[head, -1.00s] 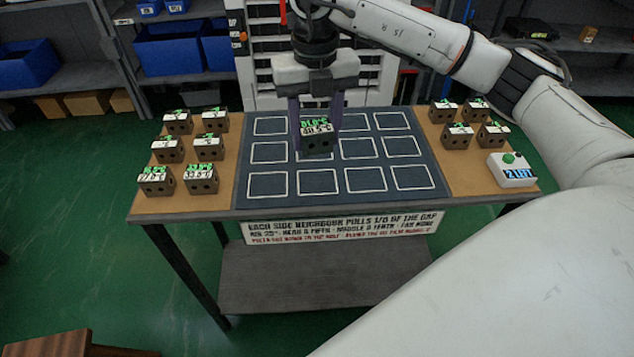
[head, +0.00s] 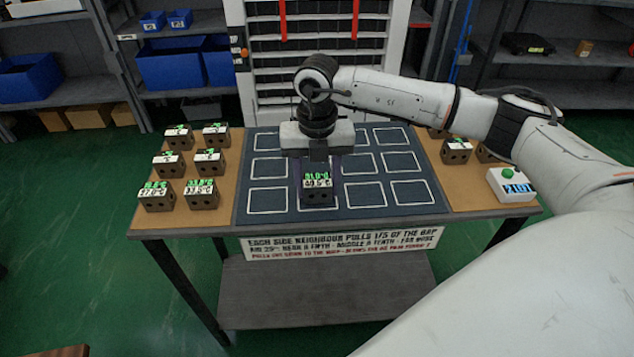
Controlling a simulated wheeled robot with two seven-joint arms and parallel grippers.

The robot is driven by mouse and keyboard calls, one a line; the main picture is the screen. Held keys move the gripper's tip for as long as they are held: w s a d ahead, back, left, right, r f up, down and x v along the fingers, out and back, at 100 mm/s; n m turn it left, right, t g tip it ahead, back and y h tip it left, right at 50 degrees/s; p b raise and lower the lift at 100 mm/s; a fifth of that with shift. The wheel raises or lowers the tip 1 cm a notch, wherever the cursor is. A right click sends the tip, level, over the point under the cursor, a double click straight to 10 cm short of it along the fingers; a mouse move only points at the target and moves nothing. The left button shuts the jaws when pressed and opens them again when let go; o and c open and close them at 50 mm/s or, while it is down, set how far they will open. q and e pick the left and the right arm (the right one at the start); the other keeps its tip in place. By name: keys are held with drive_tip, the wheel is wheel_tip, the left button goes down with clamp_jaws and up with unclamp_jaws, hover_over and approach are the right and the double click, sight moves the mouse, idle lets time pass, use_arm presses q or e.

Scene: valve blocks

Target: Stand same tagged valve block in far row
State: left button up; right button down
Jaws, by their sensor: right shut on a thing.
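My right gripper (head: 318,165) points down over the dark mat (head: 241,212) and is shut on a dark valve block (head: 318,194) with a white label and green digits on top. The block appears over the near row of the mat, second column from the left. It hides part of that outlined cell. I cannot tell whether it touches the mat or hangs just above it. The far row (head: 390,136) lies behind the gripper, partly hidden by it. The visible cells hold no blocks. My left gripper is not in view.
Several tagged blocks (head: 202,199) stand on the table's left side (head: 222,214). More blocks (head: 457,152) stand at the right, partly hidden by my right arm. A white box with a green button and display (head: 512,185) sits at the front right. A text sign (head: 340,243) hangs at the front edge.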

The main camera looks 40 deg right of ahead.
sight(317, 180)
drive_tip(key=shift+w, duration=0.1)
drive_tip(key=c, duration=0.9)
unclamp_jaws()
drive_tip(key=shift+f, duration=0.15)
wheel_tip(317, 180, up, 12)
drive_tip(key=shift+r, duration=0.2)
